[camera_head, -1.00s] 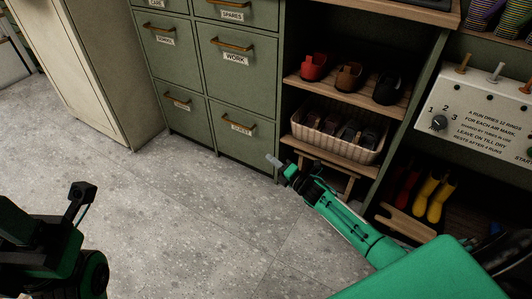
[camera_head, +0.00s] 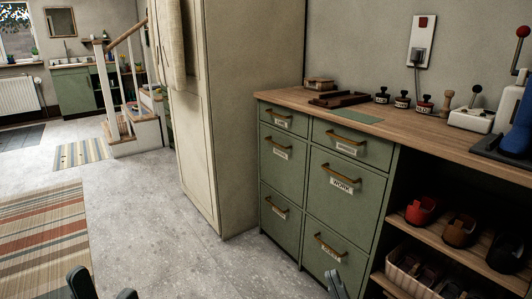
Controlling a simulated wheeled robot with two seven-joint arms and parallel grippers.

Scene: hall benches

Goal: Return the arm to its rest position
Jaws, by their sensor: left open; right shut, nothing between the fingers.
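My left gripper (camera_head: 102,288) shows only as dark fingertips at the bottom left edge. They stand apart with nothing between them, over the grey floor. My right gripper (camera_head: 336,285) shows as a grey tip at the bottom edge, in front of the lower drawers of the green cabinet (camera_head: 296,208). It is shut and holds nothing that I can see. The rest of both arms is out of view.
A cream cupboard (camera_head: 205,150) stands left of the green cabinet. The wooden worktop (camera_head: 415,132) carries stamps and a tray. Open shelves at the right hold shoes (camera_head: 421,211). Grey floor (camera_head: 150,215) is clear at the left, beside a striped rug (camera_head: 40,245).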

